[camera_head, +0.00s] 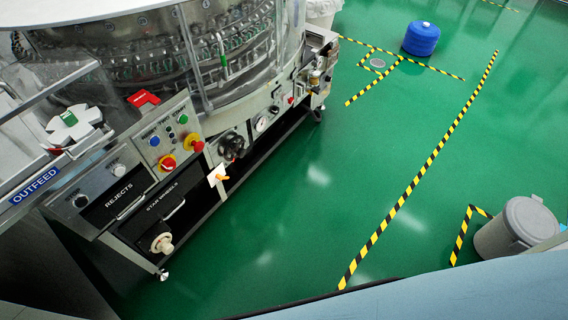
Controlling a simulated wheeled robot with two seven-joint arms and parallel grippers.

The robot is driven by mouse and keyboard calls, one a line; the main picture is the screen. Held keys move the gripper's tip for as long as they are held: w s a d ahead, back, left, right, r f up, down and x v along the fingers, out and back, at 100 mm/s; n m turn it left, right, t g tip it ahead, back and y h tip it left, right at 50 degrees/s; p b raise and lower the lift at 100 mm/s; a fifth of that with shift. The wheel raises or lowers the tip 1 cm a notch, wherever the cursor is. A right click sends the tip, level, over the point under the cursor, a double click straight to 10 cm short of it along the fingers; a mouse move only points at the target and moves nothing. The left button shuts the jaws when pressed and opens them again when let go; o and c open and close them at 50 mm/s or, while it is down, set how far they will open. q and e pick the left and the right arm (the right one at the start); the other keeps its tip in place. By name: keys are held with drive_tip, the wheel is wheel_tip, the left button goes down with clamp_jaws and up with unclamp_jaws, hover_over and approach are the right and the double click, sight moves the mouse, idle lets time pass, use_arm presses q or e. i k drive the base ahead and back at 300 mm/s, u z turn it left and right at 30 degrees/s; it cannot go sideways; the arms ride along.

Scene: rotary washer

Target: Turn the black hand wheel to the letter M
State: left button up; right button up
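The black hand wheel (232,147) is on the front of the washer machine (190,135), right of the red and yellow knob and left of a round white gauge. It looks small and dark from here, and I cannot make out any letters or a pointer on it. A white tag with an orange part (217,176) hangs just below it. Neither of my grippers shows in the head view, and nothing is touching the wheel.
A control panel (166,140) with buttons and knobs is left of the wheel. Green floor (300,220) in front is clear. A blue drum (421,38) and grey bin (517,228) stand to the right.

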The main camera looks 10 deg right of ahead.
sight(234, 148)
drive_tip(key=z, duration=0.65)
drive_tip(key=k, duration=0.9)
drive_tip(key=z, duration=0.3)
drive_tip(key=i, duration=1.45)
drive_tip(key=u, duration=0.9)
